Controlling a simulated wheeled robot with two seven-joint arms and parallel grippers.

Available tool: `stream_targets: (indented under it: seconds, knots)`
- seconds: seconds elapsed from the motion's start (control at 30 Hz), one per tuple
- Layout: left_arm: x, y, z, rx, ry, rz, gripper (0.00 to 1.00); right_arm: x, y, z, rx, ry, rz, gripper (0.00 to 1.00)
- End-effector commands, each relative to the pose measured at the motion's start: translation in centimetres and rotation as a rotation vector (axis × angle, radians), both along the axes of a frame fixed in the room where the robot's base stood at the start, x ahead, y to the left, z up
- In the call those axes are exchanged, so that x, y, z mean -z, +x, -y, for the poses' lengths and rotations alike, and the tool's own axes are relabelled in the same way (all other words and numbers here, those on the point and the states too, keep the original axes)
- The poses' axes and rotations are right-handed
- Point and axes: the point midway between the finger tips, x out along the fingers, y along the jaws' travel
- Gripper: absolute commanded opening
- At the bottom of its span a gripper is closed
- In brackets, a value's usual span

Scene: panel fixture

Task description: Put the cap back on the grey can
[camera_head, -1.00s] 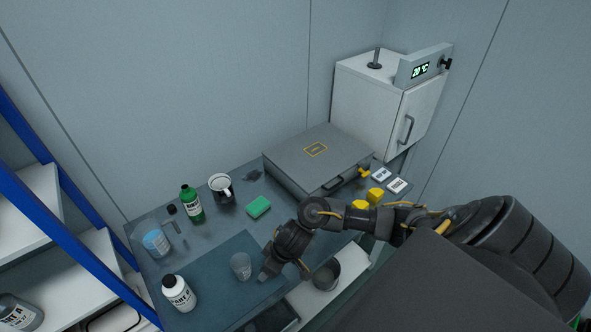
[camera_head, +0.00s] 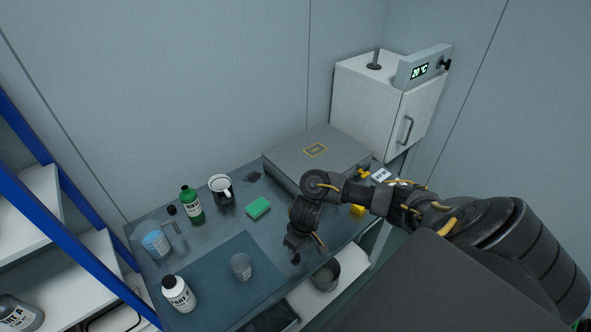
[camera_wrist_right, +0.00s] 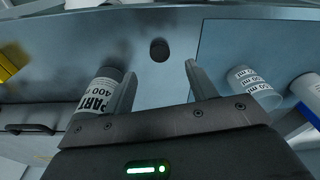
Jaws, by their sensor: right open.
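My right gripper (camera_head: 300,246) is over the front part of the bench, right of the dark mat; its fingers (camera_wrist_right: 160,72) are apart with nothing between them. A dark round cap (camera_wrist_right: 158,49) lies on the bench beyond the gap between the fingertips in the wrist view; a small dark spot by the gripper in the head view (camera_head: 296,259) looks like it. The grey can (camera_wrist_right: 98,95), with a white label, stands just left of the left finger in the wrist view, partly hidden by it. My arm hides the can in the head view. My left gripper is not in view.
A clear beaker (camera_head: 241,267) and a white bottle (camera_head: 179,294) stand on the mat. A green sponge (camera_head: 258,207), mug (camera_head: 221,188) and green bottle (camera_head: 192,204) are further back. A grey case (camera_head: 320,156) and yellow block (camera_head: 358,211) are right. The bench's front edge is close.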

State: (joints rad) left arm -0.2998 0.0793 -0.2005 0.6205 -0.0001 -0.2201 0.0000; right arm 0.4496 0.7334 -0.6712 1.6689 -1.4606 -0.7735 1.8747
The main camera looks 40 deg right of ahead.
Motion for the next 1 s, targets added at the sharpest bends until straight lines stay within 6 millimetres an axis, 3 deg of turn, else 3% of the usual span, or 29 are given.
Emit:
stream_targets:
  seconds: [0.03,0.13,0.57,0.83,1.0]
  knots:
    - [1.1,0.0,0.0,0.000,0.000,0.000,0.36,1.3,0.2,-0.1,0.002,0.003,0.002,0.57]
    - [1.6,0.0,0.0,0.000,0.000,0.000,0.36,2.2,0.3,-0.1,0.001,0.001,0.002,0.57]
    - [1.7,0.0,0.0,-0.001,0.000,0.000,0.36,2.5,0.4,-0.1,-0.001,0.000,0.002,0.57]
    - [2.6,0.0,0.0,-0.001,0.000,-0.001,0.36,6.2,0.9,-0.1,0.001,0.000,0.000,0.57]
    - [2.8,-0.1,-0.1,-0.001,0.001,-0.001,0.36,7.4,1.2,-0.1,-0.001,-0.001,0.002,0.57]
